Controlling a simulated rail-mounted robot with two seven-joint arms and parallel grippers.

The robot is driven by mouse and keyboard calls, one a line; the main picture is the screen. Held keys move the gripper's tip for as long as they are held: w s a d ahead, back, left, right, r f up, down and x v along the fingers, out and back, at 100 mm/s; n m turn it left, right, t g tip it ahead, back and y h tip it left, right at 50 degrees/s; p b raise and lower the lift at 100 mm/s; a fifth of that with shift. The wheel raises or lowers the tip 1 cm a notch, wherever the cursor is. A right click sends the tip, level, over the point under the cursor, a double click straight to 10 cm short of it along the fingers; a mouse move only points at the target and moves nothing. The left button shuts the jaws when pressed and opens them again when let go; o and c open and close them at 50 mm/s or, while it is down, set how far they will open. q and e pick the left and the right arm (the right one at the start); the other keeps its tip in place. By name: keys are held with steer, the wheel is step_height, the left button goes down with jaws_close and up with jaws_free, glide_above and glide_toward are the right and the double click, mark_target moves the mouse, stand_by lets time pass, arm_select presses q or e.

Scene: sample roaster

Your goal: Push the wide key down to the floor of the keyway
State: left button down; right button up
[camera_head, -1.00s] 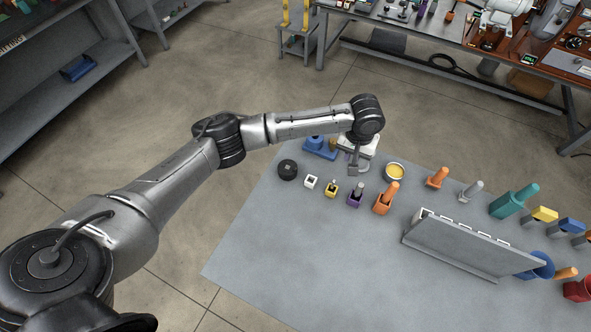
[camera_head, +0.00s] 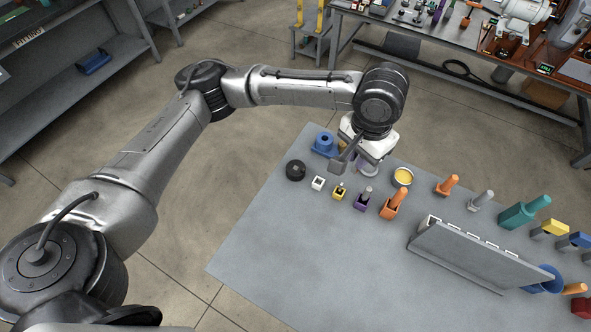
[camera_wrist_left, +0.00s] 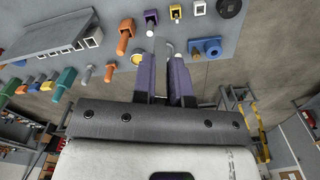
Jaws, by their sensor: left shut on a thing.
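My left gripper (camera_head: 350,158) is above the back edge of the grey mat, partly hidden by its own wrist. Its fingers look purple in the left wrist view (camera_wrist_left: 165,85), and it is shut on a grey piece, mostly hidden. A purple block with a grey peg (camera_head: 364,198), an orange block with an orange peg (camera_head: 396,203) and a yellow block with a dark peg (camera_head: 340,192) stand on the mat in front of the gripper. I cannot tell which part is the wide key or the keyway. My right gripper is not in view.
A blue fitting (camera_head: 324,146), black cylinder (camera_head: 296,170), white hollow block (camera_head: 318,183) and yellow-filled dish (camera_head: 402,177) surround the gripper's area. A grey upright panel (camera_head: 470,256) stands at right, with several pegs behind. The mat's front left (camera_head: 290,245) is clear.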

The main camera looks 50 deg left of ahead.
arm_select(q)
steer(key=shift+s+a, duration=0.25)
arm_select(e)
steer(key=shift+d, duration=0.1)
arm_select(q)
steer(key=shift+f, duration=0.1)
